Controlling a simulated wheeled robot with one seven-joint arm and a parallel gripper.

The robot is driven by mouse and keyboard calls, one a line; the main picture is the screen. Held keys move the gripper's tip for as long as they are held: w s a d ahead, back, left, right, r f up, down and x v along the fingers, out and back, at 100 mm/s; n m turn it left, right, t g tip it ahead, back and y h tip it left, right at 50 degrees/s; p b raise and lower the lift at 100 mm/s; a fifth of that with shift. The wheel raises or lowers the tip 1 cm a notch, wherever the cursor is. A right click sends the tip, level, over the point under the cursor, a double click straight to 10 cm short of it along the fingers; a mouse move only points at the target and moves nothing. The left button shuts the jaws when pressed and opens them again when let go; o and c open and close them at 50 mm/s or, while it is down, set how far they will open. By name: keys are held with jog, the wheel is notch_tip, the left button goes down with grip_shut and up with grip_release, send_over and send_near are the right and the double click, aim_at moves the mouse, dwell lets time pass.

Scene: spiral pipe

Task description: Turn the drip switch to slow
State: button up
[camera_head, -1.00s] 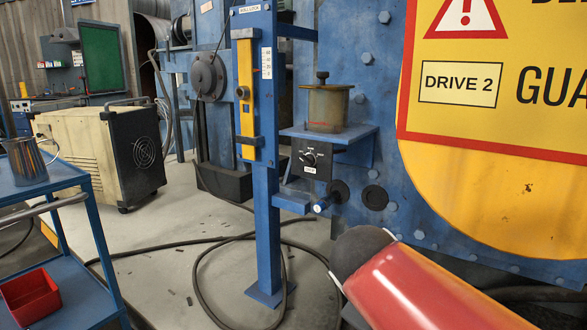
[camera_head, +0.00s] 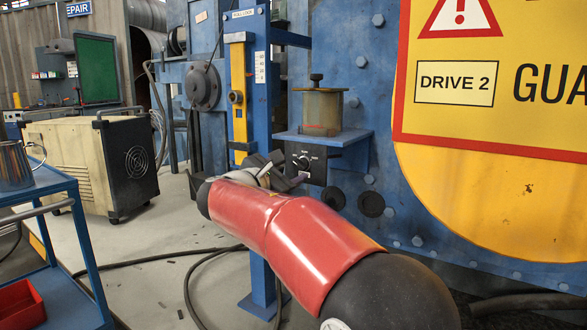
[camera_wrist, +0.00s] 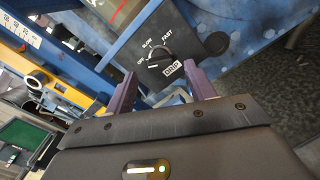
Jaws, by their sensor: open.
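The drip switch is a dark round knob (camera_wrist: 158,55) on a black panel (camera_head: 305,162) below a small shelf. In the wrist view the panel carries the words OFF, SLOW and FAST around the knob and a DRIP label (camera_wrist: 172,69) beside it. I cannot tell surely which word the knob points at. My gripper (camera_wrist: 162,73) is open and empty, with its two purple-grey fingers spread on either side of the panel in that view. In the head view my gripper (camera_head: 287,171) is close to the panel's left side, partly covering the panel; contact cannot be told.
A brass-coloured pot (camera_head: 323,110) stands on the blue shelf (camera_head: 345,137) above the panel. A blue post with a yellow gauge (camera_head: 238,95) rises left of it. A yellow DRIVE 2 guard (camera_head: 490,210) is at the right. Two black knobs (camera_head: 371,203) sit below the panel.

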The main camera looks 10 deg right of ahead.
aim_at(302, 163)
jog(key=shift+x, duration=1.5)
jog(key=c, duration=1)
